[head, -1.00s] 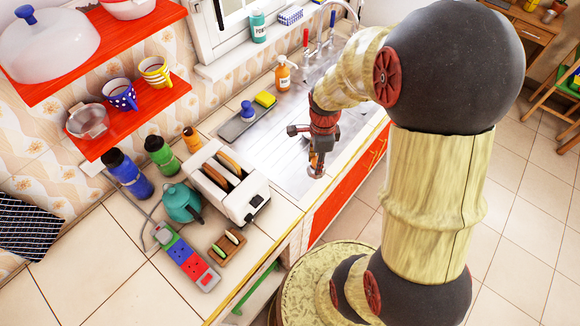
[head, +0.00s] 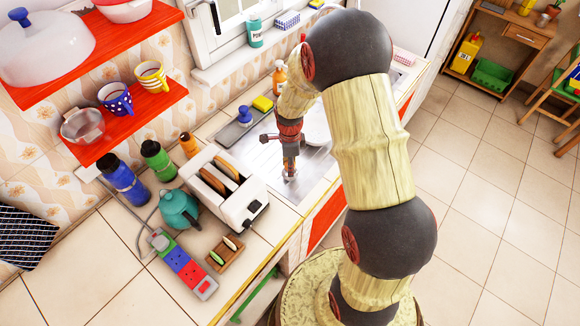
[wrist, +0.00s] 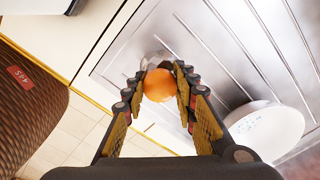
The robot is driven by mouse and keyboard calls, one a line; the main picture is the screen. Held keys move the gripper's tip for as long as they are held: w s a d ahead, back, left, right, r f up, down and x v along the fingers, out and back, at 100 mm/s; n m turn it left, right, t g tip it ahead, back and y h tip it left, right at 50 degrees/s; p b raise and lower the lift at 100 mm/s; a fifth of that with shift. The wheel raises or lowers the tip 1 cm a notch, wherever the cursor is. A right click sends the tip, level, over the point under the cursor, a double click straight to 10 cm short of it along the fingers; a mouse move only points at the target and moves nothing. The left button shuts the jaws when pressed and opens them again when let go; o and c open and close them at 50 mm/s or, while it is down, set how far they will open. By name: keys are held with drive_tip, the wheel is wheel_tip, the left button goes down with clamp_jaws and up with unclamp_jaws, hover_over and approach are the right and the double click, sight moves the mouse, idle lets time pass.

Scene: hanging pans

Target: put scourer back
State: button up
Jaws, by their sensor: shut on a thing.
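My gripper (head: 290,168) hangs over the metal sink drainer, pointing down. In the wrist view my gripper (wrist: 160,85) is shut on an orange, rounded knob, which I take to be the scourer's handle (wrist: 159,86). A greyish-white part shows just beyond it, probably the scourer's head. The fingers hide most of it in the head view, where only a pale tip shows below them. A dark tray (head: 231,135) lies left of my gripper, on the counter by the drainer. A blue-knobbed brush (head: 244,114) and a yellow sponge (head: 263,103) are at its far end.
A white dish (wrist: 266,130) lies on the drainer beside my gripper. An orange soap bottle (head: 279,78) stands behind. A white toaster (head: 226,188) with bread, a teal kettle (head: 180,210) and several bottles stand at the left. My arm covers part of the sink.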

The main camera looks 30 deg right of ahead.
drive_tip(key=shift+f, duration=0.3)
drive_tip(key=shift+f, duration=0.2)
drive_tip(key=o, duration=1)
drive_tip(key=shift+o, duration=0.6)
drive_tip(key=shift+r, duration=0.1)
